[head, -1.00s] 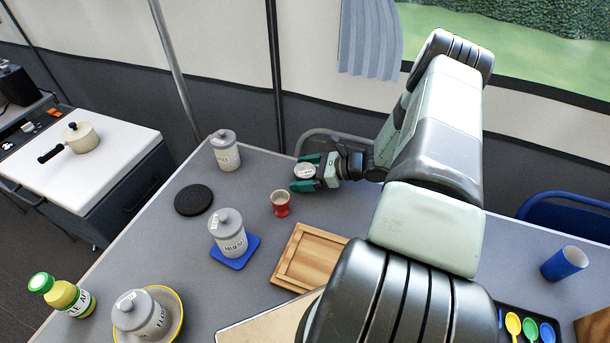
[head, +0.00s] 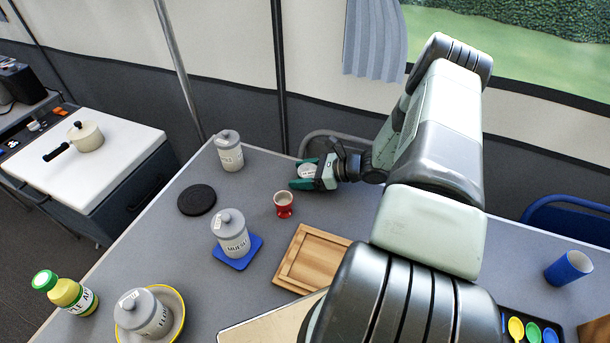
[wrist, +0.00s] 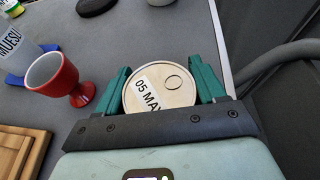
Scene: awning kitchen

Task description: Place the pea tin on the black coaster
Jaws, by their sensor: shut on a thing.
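The pea tin (wrist: 160,88) shows its round pale lid with a ring pull and a label reading "05 MA" in the wrist view; its side is hidden. My gripper (head: 306,172) is shut on it, with a green finger on either side, near the table's far edge. The tin's top also shows in the head view (head: 307,170). The black coaster (head: 197,200) lies bare on the table to the left of my gripper. Part of a black disc, likely this coaster, shows at the top of the wrist view (wrist: 95,5).
A red egg cup (head: 284,205) stands between my gripper and the coaster. A lidded jar (head: 229,152) stands behind the coaster, and the muesli jar (head: 231,235) sits on a blue coaster in front. A wooden board (head: 312,258) lies nearer.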

